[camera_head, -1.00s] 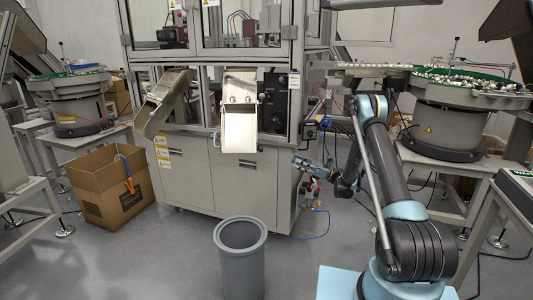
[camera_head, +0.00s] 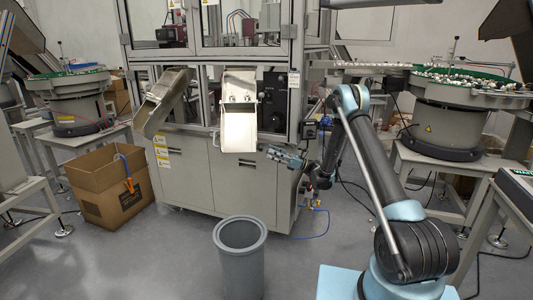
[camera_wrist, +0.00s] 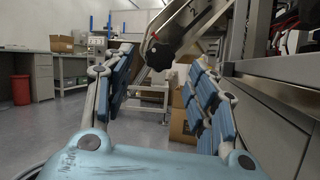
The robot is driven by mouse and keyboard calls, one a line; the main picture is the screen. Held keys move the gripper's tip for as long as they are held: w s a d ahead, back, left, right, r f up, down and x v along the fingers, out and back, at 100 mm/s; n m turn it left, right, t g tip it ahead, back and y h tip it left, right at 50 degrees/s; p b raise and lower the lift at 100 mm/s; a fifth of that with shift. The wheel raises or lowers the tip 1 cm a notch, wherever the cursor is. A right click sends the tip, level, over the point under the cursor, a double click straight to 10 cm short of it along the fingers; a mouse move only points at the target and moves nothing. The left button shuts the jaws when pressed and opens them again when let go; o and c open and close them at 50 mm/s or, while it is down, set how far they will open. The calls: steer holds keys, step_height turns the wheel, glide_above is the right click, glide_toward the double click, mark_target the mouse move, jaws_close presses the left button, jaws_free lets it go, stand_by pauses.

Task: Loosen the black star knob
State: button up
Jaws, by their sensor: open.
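The black star knob (camera_wrist: 159,55) shows in the wrist view, below a grey slanted metal chute (camera_wrist: 185,22). It lies between my fingers in that picture, beyond their tips. I cannot make out the knob in the head view. My gripper (camera_wrist: 160,68) is open, with nothing between its blue-padded fingers. In the head view my gripper (camera_head: 270,152) points left, just below and to the right of the lower end of the middle chute (camera_head: 239,130). A second chute (camera_head: 160,104) slants down to the left. I cannot tell which chute carries the knob.
The machine cabinet (camera_head: 200,175) stands close behind my gripper. A grey bin (camera_head: 240,268) stands on the floor in front. An open cardboard box (camera_head: 112,192) is at the left. A bowl feeder (camera_head: 455,115) stands at the right. Floor between box and bin is clear.

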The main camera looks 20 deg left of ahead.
mark_target(261, 148)
steer(key=shift+x, duration=1.9)
steer(key=c, duration=1)
